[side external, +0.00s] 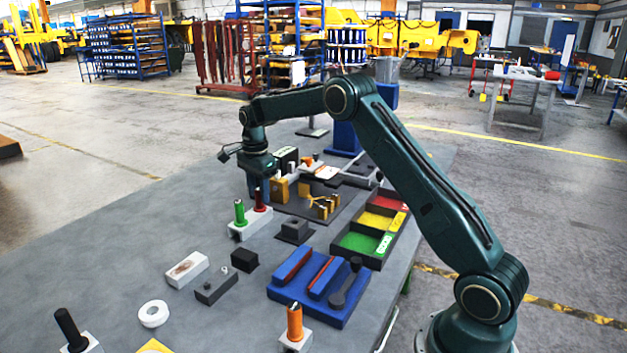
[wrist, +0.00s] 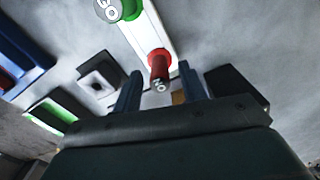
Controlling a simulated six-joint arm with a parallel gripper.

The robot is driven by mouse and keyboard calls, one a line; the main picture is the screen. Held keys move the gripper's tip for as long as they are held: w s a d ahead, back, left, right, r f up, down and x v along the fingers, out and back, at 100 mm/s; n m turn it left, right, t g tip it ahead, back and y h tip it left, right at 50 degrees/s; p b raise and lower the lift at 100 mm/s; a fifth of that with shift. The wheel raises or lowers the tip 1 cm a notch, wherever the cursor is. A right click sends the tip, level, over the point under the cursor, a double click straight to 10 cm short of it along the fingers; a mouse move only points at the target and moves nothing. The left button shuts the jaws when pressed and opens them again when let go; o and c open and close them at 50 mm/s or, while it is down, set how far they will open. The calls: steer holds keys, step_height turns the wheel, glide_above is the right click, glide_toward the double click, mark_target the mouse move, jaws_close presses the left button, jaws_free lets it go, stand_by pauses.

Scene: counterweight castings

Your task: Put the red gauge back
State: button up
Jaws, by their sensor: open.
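The red gauge (side external: 259,201) stands upright on one end of a pale block (side external: 250,226), beside a green gauge (side external: 240,212). The green gauge (wrist: 122,10) is at the top edge there. My gripper (side external: 261,186) is just above the red gauge, pointing down. In the wrist view my gripper (wrist: 160,80) is open, with one finger on either side of the red gauge's end and visible gaps. I cannot tell exactly how far down the fingers reach.
A tray with red, yellow and green compartments (side external: 345,262) and a blue holder (side external: 332,312) lie to the right. A dark small block (side external: 294,231) is near the pale block. A white block (side external: 187,269) and a white ring (side external: 153,313) are nearer. The table's left side is clear.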

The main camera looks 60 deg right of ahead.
step_height(320, 180, up, 10)
steer(key=shift+r, duration=0.2)
stand_by(0.8)
steer(key=s+a+r+n+t, duration=0.2)
steer(key=s+a+r+n, duration=0.35)
steer(key=s, duration=0.35)
steer(key=s+a+r+n+t, duration=0.1)
steer(key=s+a+r+n, duration=0.45)
steer(key=s, duration=0.35)
steer(key=s+a+f+n+t, duration=0.1)
steer(key=s+a+f+n, duration=0.1)
steer(key=s, duration=0.5)
steer(key=s+a+f+n, duration=0.2)
steer(key=s+n, duration=0.2)
steer(key=s, duration=0.2)
steer(key=s+a+f+n+t, duration=0.1)
steer(key=s+a+f+n, duration=0.1)
steer(key=s+n, duration=0.2)
steer(key=s, duration=0.3)
steer(key=shift+s+f+t, duration=0.3)
steer(key=shift+s+f, duration=0.05)
steer(key=shift+f, duration=0.05)
